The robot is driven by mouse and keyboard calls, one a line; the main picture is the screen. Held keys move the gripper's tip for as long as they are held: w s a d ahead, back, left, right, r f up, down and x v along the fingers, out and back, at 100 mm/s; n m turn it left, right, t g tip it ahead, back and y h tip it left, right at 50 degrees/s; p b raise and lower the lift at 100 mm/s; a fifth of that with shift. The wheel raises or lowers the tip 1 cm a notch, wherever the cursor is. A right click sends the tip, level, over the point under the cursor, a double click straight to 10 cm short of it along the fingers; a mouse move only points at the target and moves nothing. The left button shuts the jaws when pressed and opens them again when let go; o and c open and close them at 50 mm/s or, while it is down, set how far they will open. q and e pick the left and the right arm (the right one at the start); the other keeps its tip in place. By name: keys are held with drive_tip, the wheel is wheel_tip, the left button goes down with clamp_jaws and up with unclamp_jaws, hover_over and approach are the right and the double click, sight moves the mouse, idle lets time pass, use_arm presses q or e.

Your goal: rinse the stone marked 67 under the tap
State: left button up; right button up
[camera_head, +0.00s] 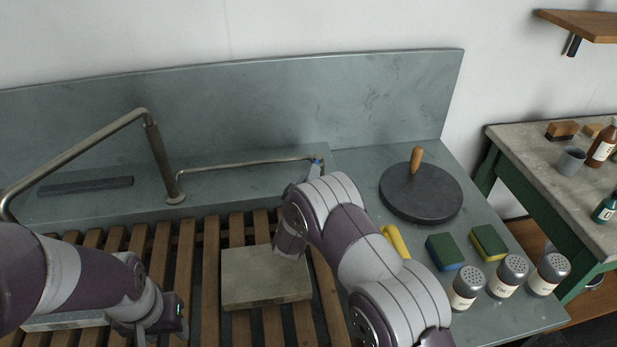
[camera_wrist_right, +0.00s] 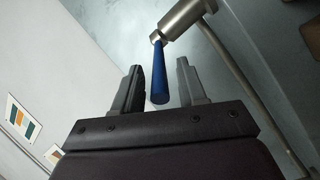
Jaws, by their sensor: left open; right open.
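A grey-beige stone slab (camera_head: 262,282) lies flat on the wooden slats in the middle, partly covered by my right arm. Another pale slab (camera_head: 65,322) shows at the lower left, mostly behind my left arm. I cannot read a number on either. The bent tap pipe (camera_head: 160,165) stands at the back left. A side pipe (camera_head: 235,165) runs right to its blue lever (camera_head: 317,161), also in the right wrist view (camera_wrist_right: 159,75). My right gripper (camera_wrist_right: 160,90) is open with the lever between or just beyond its fingertips. My left gripper (camera_head: 172,322) is open, low over the slats.
A round dark disc with a wooden handle (camera_head: 421,190) sits on the right of the grey counter. Sponges (camera_head: 444,251) and several shakers (camera_head: 468,288) stand in front of it. A side table (camera_head: 530,150) with bottles is at far right. A dark bar (camera_head: 85,186) lies at back left.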

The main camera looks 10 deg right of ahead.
clamp_jaws()
drive_tip(key=shift+s+d+r+y, duration=0.1)
drive_tip(key=shift+d+y, duration=0.2)
drive_tip(key=d+n+y, duration=0.1)
drive_tip(key=n+y, duration=0.1)
drive_tip(key=d+n+y+b, duration=0.1)
drive_tip(key=y, duration=0.2)
drive_tip(key=s+d+n+t+y+b, duration=0.1)
drive_tip(key=d+n+y, duration=0.1)
drive_tip(key=y, duration=0.1)
drive_tip(key=shift+n, duration=0.3)
unclamp_jaws()
